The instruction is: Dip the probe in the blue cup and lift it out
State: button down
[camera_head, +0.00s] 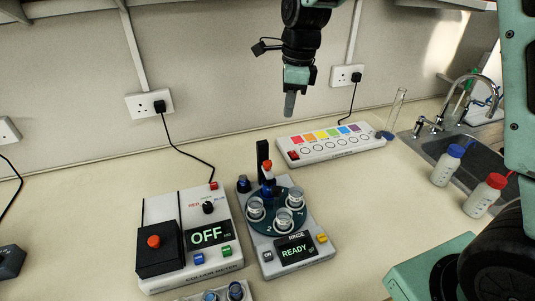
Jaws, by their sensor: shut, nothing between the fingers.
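My gripper (289,103) hangs in the air at the top centre, pointing down, shut and empty. It is above and behind the rinse station (283,262), apart from everything on the bench. The station has a dark round plate with several clear cups (283,220), a black post (262,152) and an upright piece with a red top (267,167) and a blue lower part; I cannot tell if this is the probe. Its screen reads READY. A dark blue round piece (243,184) sits at its back left. Blue-looking cups (235,290) show at the bottom edge, partly cut off.
A colour meter (163,209) reading OFF stands left of the station. A strip of colour patches (331,145) and a glass cylinder (394,113) stand behind right. A sink (468,166) and two bottles, blue-capped (445,171) and red-capped (479,200), are at right.

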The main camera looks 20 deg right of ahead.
jog(key=shift+s+d+r, duration=0.1)
jog(key=shift+d+r, duration=0.05)
jog(key=shift+r, duration=1.7)
jog(key=s+a+f+n+b, duration=0.2)
jog(key=s+a+f+n, duration=0.1)
jog(key=s+n, duration=0.7)
jog(key=s+a+f+n+b, duration=0.2)
jog(key=s+a+f+n, duration=0.1)
jog(key=s+n, duration=0.6)
jog(key=s+a+f+n+b, duration=0.1)
jog(key=s+a+f+n, duration=0.3)
jog(key=s+n, duration=0.6)
jog(key=shift+s+f+n+h+b, duration=0.3)
jog(key=shift+f+n+b, duration=0.15)
jog(key=shift+f, duration=0.25)
